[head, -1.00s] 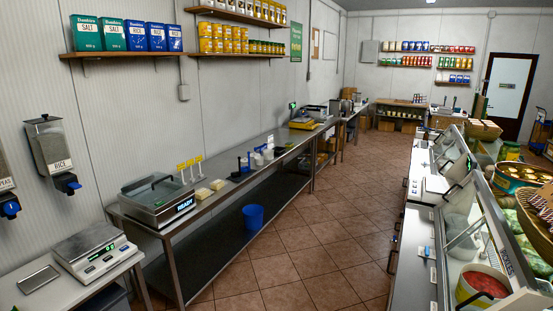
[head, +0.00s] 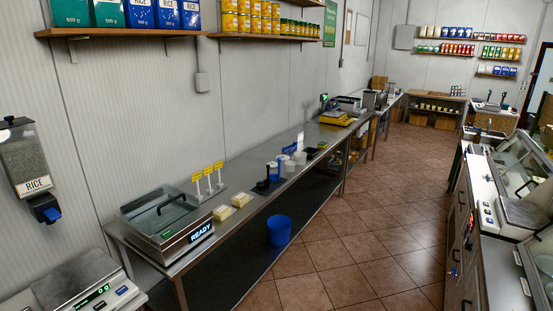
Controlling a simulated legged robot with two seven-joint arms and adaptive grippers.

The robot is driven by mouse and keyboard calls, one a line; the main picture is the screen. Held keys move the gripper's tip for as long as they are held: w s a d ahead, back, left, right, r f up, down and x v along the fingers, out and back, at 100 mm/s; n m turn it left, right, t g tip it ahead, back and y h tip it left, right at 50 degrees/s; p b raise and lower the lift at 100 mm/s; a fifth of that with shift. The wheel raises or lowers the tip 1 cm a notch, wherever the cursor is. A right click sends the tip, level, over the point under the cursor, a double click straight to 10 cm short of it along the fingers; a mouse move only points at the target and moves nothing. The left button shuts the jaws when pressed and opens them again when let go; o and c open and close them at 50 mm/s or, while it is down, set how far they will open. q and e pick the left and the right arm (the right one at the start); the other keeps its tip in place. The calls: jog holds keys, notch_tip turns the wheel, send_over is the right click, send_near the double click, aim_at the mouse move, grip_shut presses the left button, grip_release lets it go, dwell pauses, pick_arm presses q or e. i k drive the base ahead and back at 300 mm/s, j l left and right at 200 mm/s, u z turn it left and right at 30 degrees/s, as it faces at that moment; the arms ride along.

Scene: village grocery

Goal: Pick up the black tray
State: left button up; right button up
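Neither of my grippers is in view.
A glass-lidded machine reading READY (head: 166,228) stands at the counter's near end, with yellowish packs (head: 232,207) beside it. A scale (head: 85,285) is at bottom left. A blue bin (head: 279,230) stands below the counter. Display cases (head: 510,195) line the right. The tiled aisle (head: 350,240) is clear.

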aim_at(311, 152)
jog(key=i+l+z, duration=0.2)
jog(key=i+z, duration=0.15)
jog(key=i, duration=0.3)
jog(key=i+z, duration=0.4)
jog(key=i, duration=0.25)
jog(key=i+j+z, duration=0.2)
jog(key=i+z, duration=0.15)
jog(key=i, duration=0.35)
jog(key=i+u, duration=0.25)
jog(key=i, duration=0.2)
jog(key=i+u, duration=0.2)
jog(key=i, duration=0.25)
jog(key=i+l+u, duration=0.25)
jog(key=i, duration=0.2)
jog(key=i+l+u, duration=0.25)
jog(key=i, duration=0.15)
jog(key=i+j, duration=0.05)
